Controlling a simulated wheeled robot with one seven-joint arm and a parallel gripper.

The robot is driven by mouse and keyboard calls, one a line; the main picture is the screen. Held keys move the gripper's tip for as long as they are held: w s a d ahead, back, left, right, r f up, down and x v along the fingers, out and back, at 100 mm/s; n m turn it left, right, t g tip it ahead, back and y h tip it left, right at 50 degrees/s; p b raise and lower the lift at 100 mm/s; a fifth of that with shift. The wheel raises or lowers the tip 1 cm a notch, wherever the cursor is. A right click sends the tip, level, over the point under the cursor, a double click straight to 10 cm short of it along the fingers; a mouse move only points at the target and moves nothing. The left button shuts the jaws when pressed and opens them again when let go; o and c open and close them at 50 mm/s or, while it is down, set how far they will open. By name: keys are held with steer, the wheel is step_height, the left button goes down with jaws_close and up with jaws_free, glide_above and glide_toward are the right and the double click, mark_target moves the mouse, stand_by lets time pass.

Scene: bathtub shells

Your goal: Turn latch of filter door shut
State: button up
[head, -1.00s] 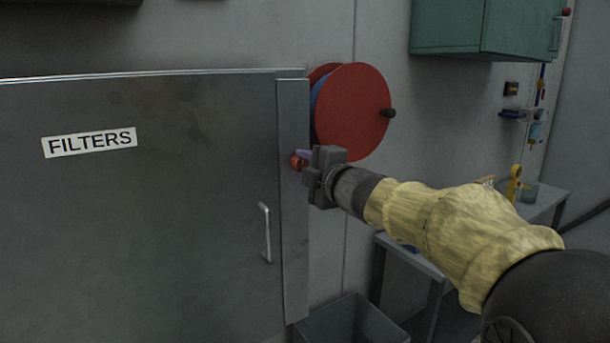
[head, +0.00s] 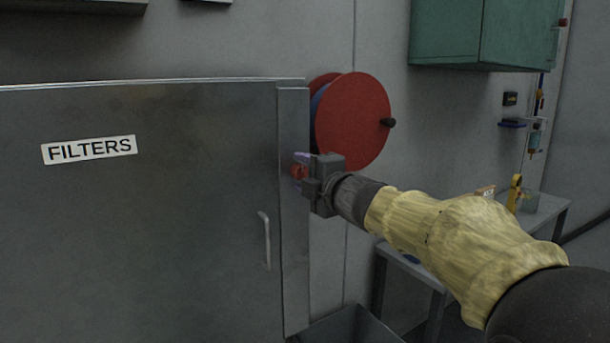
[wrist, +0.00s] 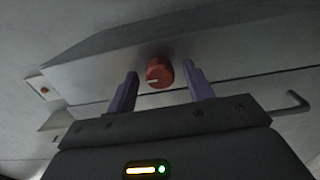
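The filter door (head: 150,230) is a grey metal panel with a white "FILTERS" label and a bar handle (head: 265,240). It looks closed against the frame strip (head: 294,240) at its right. The latch is a red round knob (head: 297,171) on that strip, with a pale mark on its face in the wrist view (wrist: 159,73). My gripper (head: 300,165) is at the knob from the right. In the wrist view its two purple fingers (wrist: 161,88) are apart, one on each side of the knob, with gaps visible. The fingers hold nothing.
A red hose reel (head: 355,122) with a black crank knob is on the wall just behind my gripper. A green cabinet (head: 480,35) hangs at upper right. A grey table (head: 540,213) with small items stands at right. An open grey bin (head: 350,325) is below.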

steer(key=v, duration=1.7)
steer(key=shift+s+d, duration=0.2)
